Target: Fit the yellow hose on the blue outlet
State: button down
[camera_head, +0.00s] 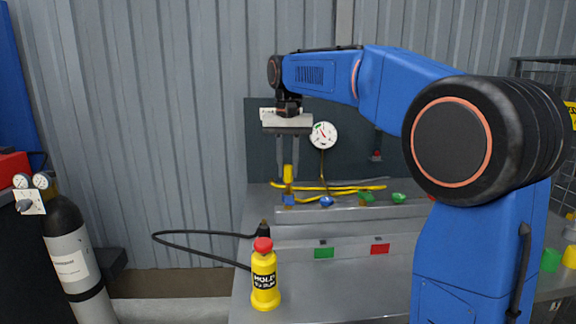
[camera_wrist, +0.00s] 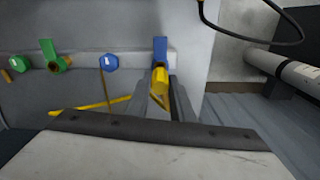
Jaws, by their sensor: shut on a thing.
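My gripper (camera_head: 288,172) points down at the back of the bench, shut on the yellow hose (camera_head: 288,174) near its end. The hose end stands upright between the fingers in the head view, and the rest trails to the right along the bench back. The blue outlet (camera_head: 289,200) is directly below the hose end there. In the wrist view the yellow hose end (camera_wrist: 161,76) lines up with the blue outlet (camera_wrist: 160,48) and appears to meet it. I cannot tell whether it is seated on the outlet.
A blue knob (camera_head: 327,201), a green outlet (camera_head: 365,199) and a green knob (camera_head: 398,198) stand in the same row. A gauge (camera_head: 323,135) is on the panel behind. A yellow push-button post (camera_head: 265,280) with black cable stands in front. A gas cylinder (camera_head: 75,255) is at left.

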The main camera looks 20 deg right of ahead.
aim_at(288, 182)
jog(key=shift+f, duration=1.65)
dwell(1.2)
jog(key=c, duration=1.5)
grip_release()
jog(key=shift+o, duration=0.2)
